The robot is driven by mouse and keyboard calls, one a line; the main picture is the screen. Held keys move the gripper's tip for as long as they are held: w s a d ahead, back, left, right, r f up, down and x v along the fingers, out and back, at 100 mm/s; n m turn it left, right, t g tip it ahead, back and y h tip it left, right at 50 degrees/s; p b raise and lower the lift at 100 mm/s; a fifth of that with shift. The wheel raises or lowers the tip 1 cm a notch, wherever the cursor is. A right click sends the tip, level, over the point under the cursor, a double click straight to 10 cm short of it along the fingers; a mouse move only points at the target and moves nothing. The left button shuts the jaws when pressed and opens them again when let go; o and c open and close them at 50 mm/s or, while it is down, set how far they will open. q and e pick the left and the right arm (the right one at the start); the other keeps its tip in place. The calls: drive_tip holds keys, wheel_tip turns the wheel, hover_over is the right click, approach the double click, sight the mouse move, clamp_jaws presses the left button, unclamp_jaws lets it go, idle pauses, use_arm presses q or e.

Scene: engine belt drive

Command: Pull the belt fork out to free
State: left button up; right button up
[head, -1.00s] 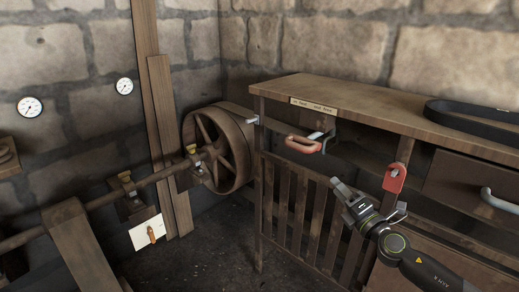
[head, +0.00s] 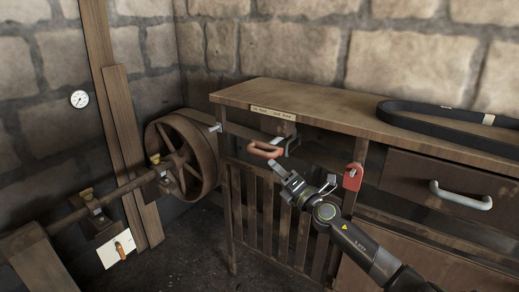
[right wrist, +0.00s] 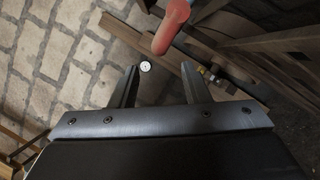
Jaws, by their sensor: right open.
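The belt fork's handle, an orange-red grip (head: 264,149), sticks out from the front of the wooden bench under a small label plate (head: 273,112). A grey metal piece shows just right of it. In the right wrist view the red grip (right wrist: 173,26) lies beyond the fingertips, at the top centre. My right gripper (head: 303,178) is open and empty, just below and to the right of the grip, apart from it. Its two fingers (right wrist: 160,82) show in the right wrist view with nothing between them. My left gripper is not in view.
A spoked wooden pulley (head: 190,155) on a shaft stands left of the bench. A black belt (head: 445,117) lies on the bench top (head: 335,112). A red tag-like part (head: 353,177) and a drawer with a grey handle (head: 460,196) are to the right. A slatted panel is below.

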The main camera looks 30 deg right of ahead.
sight(260, 154)
drive_tip(key=x, duration=0.9)
drive_tip(key=shift+w, duration=0.15)
drive_tip(key=shift+c, duration=0.2)
clamp_jaws()
